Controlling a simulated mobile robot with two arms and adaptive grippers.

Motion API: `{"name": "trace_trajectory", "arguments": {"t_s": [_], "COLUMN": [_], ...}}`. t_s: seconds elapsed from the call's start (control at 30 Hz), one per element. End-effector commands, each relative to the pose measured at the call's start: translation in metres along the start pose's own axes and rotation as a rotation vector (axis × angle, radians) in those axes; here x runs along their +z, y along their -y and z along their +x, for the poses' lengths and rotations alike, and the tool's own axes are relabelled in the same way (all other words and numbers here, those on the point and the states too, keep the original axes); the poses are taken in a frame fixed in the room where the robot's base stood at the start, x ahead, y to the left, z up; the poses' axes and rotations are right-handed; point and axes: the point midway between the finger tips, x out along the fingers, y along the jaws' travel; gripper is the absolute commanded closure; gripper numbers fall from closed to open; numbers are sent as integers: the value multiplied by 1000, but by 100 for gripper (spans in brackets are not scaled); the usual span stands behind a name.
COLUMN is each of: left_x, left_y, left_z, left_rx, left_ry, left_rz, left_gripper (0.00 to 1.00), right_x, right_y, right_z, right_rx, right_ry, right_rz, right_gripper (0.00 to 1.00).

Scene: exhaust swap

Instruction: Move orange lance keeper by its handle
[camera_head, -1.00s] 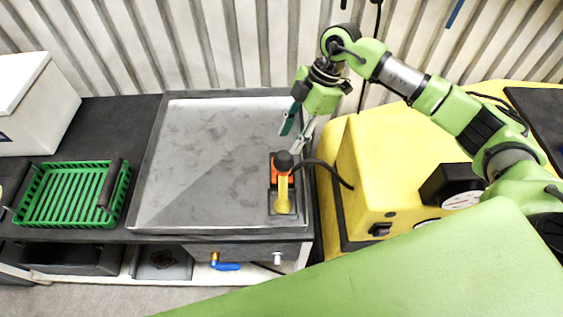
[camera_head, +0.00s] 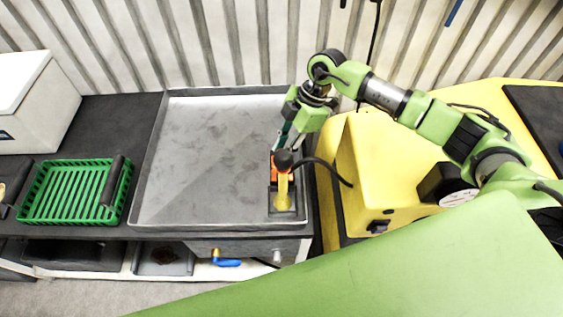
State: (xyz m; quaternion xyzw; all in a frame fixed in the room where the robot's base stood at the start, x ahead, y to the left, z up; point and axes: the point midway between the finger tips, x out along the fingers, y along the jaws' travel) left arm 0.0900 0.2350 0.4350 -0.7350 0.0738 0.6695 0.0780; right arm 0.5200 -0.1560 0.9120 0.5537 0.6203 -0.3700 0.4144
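The orange lance keeper (camera_head: 281,179) stands at the right end of the grey metal tray, with orange at its far end and a dark base. A yellow lance (camera_head: 283,192) with a black round end sits in it and covers part of it. The keeper's handle is not clearly visible. My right gripper (camera_head: 283,147) points down at the keeper's far end, just behind the black round end. Its fingers look apart, one on each side, with the tips partly hidden. I cannot tell whether they touch the keeper. My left gripper is not in view.
The grey tray (camera_head: 160,195) is otherwise clear. A black hose (camera_head: 330,169) runs from the lance to the yellow machine (camera_head: 375,160) on the right. A green basket (camera_head: 75,190) and a white box (camera_head: 35,105) stand to the left. A corrugated wall is behind.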

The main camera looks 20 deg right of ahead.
Motion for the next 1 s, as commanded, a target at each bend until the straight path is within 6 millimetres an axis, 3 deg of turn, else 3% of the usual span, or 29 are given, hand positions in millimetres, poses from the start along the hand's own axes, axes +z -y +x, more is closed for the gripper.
{"name": "trace_trajectory", "arguments": {"t_s": [1.0], "left_x": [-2], "left_y": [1], "left_z": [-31], "left_rx": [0], "left_ry": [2], "left_rz": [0], "left_gripper": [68], "right_x": [-14], "right_y": [37], "right_z": [5], "right_rx": [-1], "right_ry": [0], "right_rz": [0], "right_gripper": [100]}}
